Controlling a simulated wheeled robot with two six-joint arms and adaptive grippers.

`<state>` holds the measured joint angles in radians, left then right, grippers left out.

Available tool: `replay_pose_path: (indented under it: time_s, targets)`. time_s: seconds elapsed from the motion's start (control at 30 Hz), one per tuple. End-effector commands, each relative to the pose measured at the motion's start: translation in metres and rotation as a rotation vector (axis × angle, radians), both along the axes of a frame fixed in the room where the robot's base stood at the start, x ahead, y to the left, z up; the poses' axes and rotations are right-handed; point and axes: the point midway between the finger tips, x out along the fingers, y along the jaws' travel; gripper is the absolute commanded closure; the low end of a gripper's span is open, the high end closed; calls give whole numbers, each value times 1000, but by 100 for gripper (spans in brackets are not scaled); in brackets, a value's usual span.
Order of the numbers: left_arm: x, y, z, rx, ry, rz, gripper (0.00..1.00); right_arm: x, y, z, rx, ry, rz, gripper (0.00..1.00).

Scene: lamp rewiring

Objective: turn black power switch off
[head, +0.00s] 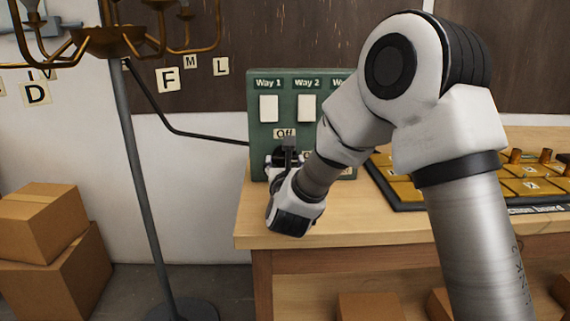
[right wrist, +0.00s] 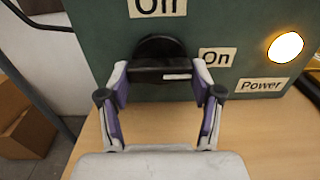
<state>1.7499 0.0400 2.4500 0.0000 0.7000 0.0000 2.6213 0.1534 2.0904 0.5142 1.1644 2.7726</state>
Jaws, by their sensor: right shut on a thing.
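The black power switch (right wrist: 158,62) sits low on the green panel (head: 258,125), with an "Off" label (head: 284,133) above it and an "On" label (right wrist: 216,57) to its right. A white mark on the switch handle lies toward its right end, on the "On" side. My right gripper (right wrist: 160,80) is shut on the handle, one finger at each end. In the head view the right gripper (head: 286,160) and arm cover most of the switch. The round power light (right wrist: 285,47) glows, above the "Power" label (right wrist: 262,86). My left gripper is not in view.
White switches for "Way 1" (head: 268,108) and "Way 2" (head: 306,107) are above the handle. A black tray of brass parts (head: 405,190) lies right on the wooden table (head: 345,230). A brass chandelier (head: 110,40) hangs left; cardboard boxes (head: 45,240) stand at left.

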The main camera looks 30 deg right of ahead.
Motion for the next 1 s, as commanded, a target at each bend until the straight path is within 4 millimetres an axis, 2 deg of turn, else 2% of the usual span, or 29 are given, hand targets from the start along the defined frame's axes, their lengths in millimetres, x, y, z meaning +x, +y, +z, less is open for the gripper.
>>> replay_pose_path:
  time_s: [0.47,1.0]
  targets:
    - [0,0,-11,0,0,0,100,0,-1,-1,-126,74,0,70]
    - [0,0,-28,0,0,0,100,-1,-2,1,-540,326,0,70]
